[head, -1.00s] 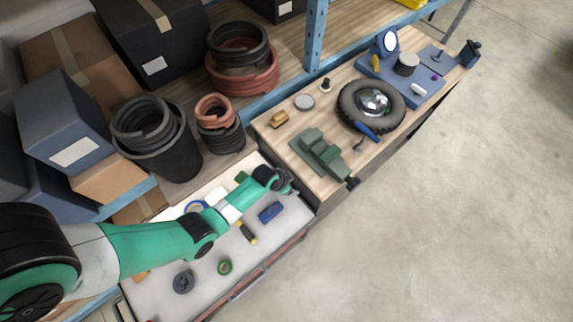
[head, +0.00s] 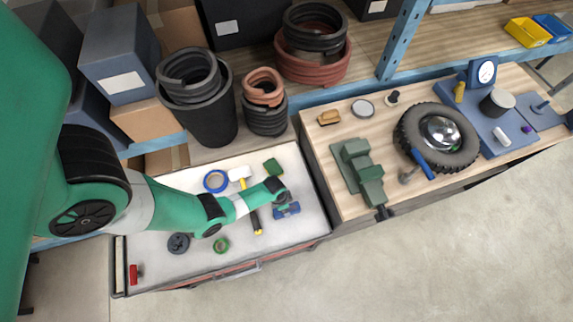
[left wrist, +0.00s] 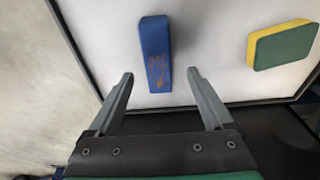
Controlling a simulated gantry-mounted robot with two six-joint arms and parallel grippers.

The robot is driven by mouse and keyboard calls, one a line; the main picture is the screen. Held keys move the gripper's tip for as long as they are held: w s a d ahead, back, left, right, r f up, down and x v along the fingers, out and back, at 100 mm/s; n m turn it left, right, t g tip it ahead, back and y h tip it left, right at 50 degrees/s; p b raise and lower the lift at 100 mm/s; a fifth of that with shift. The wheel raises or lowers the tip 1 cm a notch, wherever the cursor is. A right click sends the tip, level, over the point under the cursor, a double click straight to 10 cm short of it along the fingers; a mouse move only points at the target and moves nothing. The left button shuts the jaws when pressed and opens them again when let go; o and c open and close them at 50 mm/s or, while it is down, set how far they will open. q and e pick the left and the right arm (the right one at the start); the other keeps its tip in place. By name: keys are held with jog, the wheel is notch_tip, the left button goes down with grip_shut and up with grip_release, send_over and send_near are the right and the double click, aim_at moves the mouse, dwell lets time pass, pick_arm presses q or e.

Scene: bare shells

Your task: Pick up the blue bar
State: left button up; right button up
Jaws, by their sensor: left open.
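The blue bar (head: 287,210) lies on the white top of the tool cart (head: 262,250), near its right end. In the left wrist view the blue bar (left wrist: 155,52) has orange-brown marks on its face. It lies just ahead of the fingertips, roughly centred between them. My left gripper (left wrist: 160,75) is open and empty, with a finger to each side. In the head view my left gripper (head: 281,199) hangs over the bar and partly hides it. My right gripper is out of view.
A green and yellow sponge (left wrist: 283,45) lies beside the bar. A hammer (head: 256,222), blue tape (head: 216,181), green tape (head: 221,245) and a grey disc (head: 178,243) share the cart top. A wooden bench with a green vise (head: 362,170) and tire (head: 466,150) adjoins on the right.

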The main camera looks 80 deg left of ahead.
aim_at(295, 208)
pick_arm(q)
jog(key=shift+w+d+f+b, duration=0.1)
jog(key=shift+w+f+b, duration=0.1)
jog(key=shift+f+b, duration=1.3)
jog(key=shift+w+f+b, duration=0.15)
jog(key=shift+f+b, duration=1.05)
jog(key=shift+f, duration=0.45)
jog(key=shift+r, duration=0.15)
grip_shut()
